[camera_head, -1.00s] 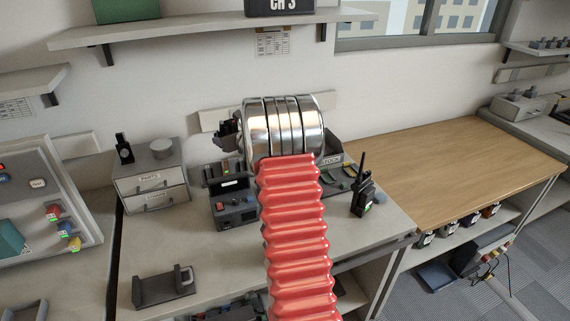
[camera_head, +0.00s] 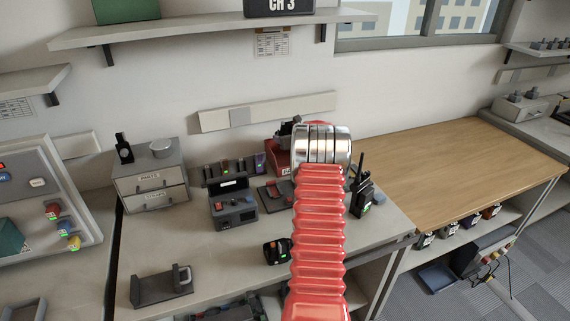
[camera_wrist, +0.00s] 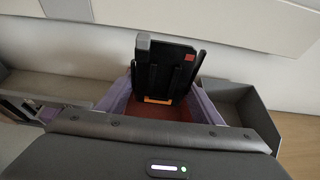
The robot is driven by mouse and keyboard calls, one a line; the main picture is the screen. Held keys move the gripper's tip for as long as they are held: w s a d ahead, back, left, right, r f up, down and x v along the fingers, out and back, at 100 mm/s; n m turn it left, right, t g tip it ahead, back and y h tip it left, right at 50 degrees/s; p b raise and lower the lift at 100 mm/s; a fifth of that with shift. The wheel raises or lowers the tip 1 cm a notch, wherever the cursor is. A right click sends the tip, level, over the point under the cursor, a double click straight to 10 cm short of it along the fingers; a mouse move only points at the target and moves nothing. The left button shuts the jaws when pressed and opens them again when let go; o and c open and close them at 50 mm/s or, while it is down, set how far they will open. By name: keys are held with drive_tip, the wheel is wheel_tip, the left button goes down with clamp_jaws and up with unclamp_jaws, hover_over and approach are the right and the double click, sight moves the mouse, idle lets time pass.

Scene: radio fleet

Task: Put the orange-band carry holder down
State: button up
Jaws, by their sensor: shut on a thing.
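The orange-band carry holder (camera_wrist: 165,68) is black with an orange band low on its face. It stands between the purple fingers of my gripper (camera_wrist: 160,103) in the wrist view. My gripper is shut on it. Reddish surface shows below the holder, between the fingers; I cannot tell whether the holder touches it. In the head view my red ribbed arm and its silver wrist cover most of my gripper. Only a dark part (camera_head: 288,128) shows left of the wrist, too small to tell apart.
A red bin (camera_head: 276,160) stands partly behind my wrist on the grey bench. A charger-like box (camera_head: 234,207), a small black device (camera_head: 277,251) and a radio with an antenna (camera_head: 363,196) stand nearby. A drawer box (camera_head: 150,185) is at left. The wooden bench (camera_head: 450,165) is clear.

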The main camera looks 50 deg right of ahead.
hover_over(287, 163)
drive_tip(key=shift+a+f, duration=0.1)
drive_tip(key=shift+f, duration=3)
drive_tip(key=shift+f, duration=1.9)
drive_tip(key=o, duration=0.8)
drive_tip(key=shift+f, duration=0.1)
drive_tip(key=shift+v, duration=6.1)
